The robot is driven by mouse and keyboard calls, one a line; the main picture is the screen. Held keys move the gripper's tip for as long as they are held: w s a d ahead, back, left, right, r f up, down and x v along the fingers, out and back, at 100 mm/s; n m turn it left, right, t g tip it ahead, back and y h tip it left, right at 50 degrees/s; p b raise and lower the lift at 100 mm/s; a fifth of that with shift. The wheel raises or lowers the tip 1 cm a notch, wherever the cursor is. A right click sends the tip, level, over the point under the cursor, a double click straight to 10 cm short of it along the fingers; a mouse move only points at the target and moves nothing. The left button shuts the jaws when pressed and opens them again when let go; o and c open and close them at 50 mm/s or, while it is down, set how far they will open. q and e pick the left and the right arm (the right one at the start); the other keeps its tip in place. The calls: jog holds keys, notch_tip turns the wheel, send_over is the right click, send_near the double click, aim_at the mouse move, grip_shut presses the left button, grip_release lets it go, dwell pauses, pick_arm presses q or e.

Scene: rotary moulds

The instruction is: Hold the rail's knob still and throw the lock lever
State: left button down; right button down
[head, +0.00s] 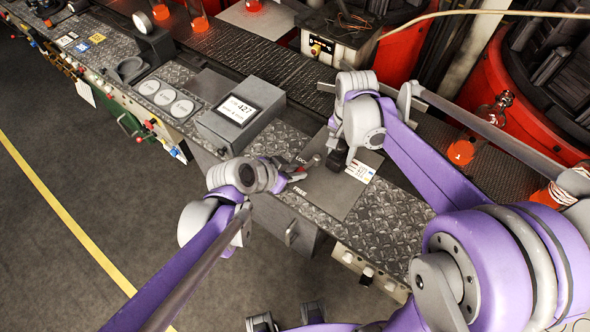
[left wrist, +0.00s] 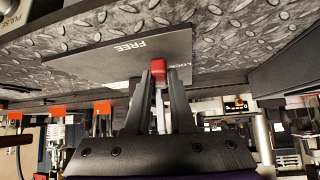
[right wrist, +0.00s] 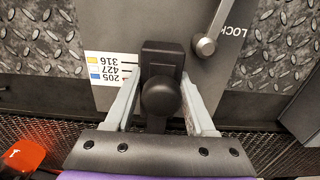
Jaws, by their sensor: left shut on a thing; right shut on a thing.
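The lock lever is a grey bar with a red grip (left wrist: 158,70). Its round metal pivot end (right wrist: 206,47) shows in the right wrist view. My left gripper (head: 286,181) is shut on the red grip, which sits between the words FREE and LOCK, closer to LOCK in the left wrist view. The rail's knob (right wrist: 160,97) is black and round on a dark block. My right gripper (head: 337,160) is shut around it from above, one finger on each side. The knob is mostly hidden in the head view.
The dark plate (head: 326,198) carries a label (right wrist: 107,66) with 316, 427 and 205 beside coloured squares. A grey display box (head: 240,113) reading 427 stands left of the plate. Orange-filled bottles (head: 462,150) stand at the right. Diamond-plate deck (head: 385,230) is bare in front.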

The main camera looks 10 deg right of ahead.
pick_arm(q)
jog(key=shift+a, duration=0.1)
jog(key=shift+w+a+m+g+h, duration=0.2)
jog(key=shift+w+m+g, duration=0.35)
jog(key=shift+m, duration=0.2)
jog(key=shift+w+a+m+g+h, duration=0.2)
jog(key=shift+w+m+g, duration=0.35)
jog(key=shift+m, duration=0.2)
jog(key=w+m+g, duration=0.1)
jog(key=m+g, duration=0.1)
jog(key=shift+w+a+m, duration=0.1)
jog(key=shift+w+m, duration=0.2)
jog(key=shift+w, duration=0.1)
jog(key=w+m+g, duration=0.2)
jog(key=m, duration=0.1)
jog(key=shift+w+g, duration=0.1)
jog(key=shift+g, duration=0.2)
jog(key=shift+w+d+m+g+y, duration=0.2)
jog(key=shift+w+m+g, duration=0.25)
jog(key=shift+m, duration=0.3)
jog(key=shift+w+d+m+g+y, duration=0.1)
jog(key=shift+w+d+m+g, duration=0.25)
jog(key=shift+m, duration=0.4)
jog(key=c, duration=0.8)
grip_release()
jog(key=shift+o, duration=0.2)
